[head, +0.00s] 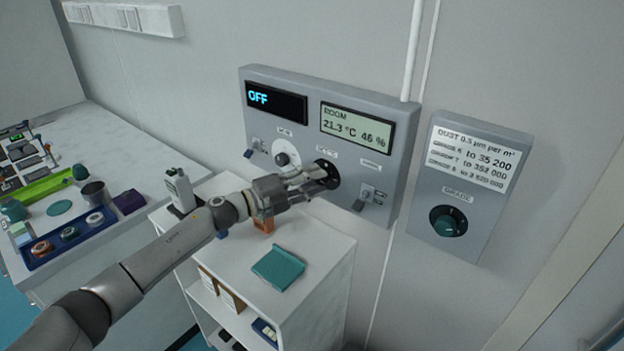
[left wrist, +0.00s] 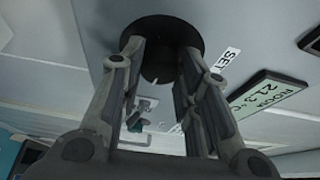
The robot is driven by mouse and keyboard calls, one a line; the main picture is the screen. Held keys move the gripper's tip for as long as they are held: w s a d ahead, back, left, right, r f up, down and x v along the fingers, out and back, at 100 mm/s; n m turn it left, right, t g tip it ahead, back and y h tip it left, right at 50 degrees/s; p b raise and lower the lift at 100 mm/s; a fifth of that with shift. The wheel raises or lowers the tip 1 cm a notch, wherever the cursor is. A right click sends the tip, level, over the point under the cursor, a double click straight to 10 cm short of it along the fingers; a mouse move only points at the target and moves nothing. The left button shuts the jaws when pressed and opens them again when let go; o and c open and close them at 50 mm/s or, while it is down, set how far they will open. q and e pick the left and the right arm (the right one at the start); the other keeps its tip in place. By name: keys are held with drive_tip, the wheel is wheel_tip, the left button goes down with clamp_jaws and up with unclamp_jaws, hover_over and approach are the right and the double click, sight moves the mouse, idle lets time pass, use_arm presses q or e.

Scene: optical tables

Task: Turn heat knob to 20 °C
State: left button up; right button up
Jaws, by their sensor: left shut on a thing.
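The grey wall panel (head: 300,80) carries a dark display (head: 276,102) reading OFF and a pale room display (head: 356,128) reading about 21.3 °C and 46 %. Below them is a black round knob (head: 328,173), labelled SET in the left wrist view (left wrist: 158,75). My left gripper (head: 318,178) reaches it from the left and is shut on it, one finger on each side. The fingers hide much of the knob, so its pointer setting cannot be read. My right gripper is not in view.
A white-dial knob (head: 284,158) sits left of the held knob, with a switch (head: 365,198) to its right. A separate grade panel (head: 468,190) hangs further right. Below, a white cart (head: 318,262) holds a teal object (head: 278,267) and an orange one (head: 263,225).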

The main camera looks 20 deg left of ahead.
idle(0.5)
use_arm(q)
drive_tip(key=o, duration=1)
drive_tip(key=v, duration=1.2)
drive_tip(key=shift+r, duration=0.1)
drive_tip(key=shift+a, duration=0.1)
